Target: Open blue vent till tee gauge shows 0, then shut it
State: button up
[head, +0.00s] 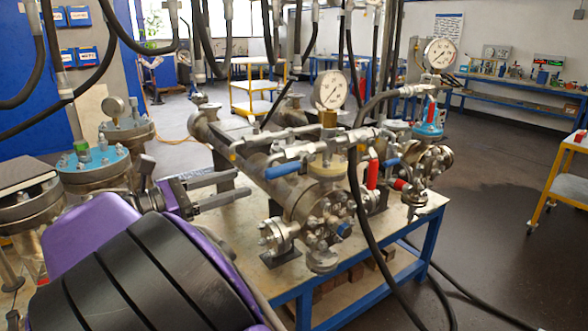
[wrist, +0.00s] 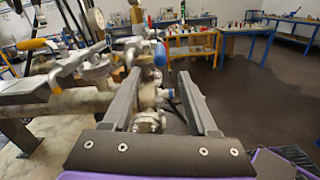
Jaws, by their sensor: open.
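My gripper (head: 240,184) is open and empty, left of the vessel on the bench in the head view. In the wrist view its two fingers (wrist: 158,72) point toward the pipework, with nothing between the tips. A blue lever handle (head: 283,170) sits on the pipework just right of my fingers; a second blue handle (head: 385,167) is farther right. A round gauge (head: 330,91) stands on a brass fitting; another gauge (head: 440,54) is behind right. Their readings are too small to tell.
The flanged vessel (head: 290,195) lies on a blue-framed bench (head: 330,283). Red handles (head: 372,175) are near the right-hand blue one. A black hose (head: 362,225) hangs in front of the pipework. Blue-topped flanged vessels (head: 92,163) stand at left.

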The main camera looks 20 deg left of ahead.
aim_at(293, 170)
jog(key=b+x, duration=0.1)
jog(key=x, duration=1.3)
jog(key=shift+f, duration=0.15)
grip_shut()
jog(key=shift+f+b, duration=0.15)
jog(key=shift+b, duration=0.15)
dwell(0.5)
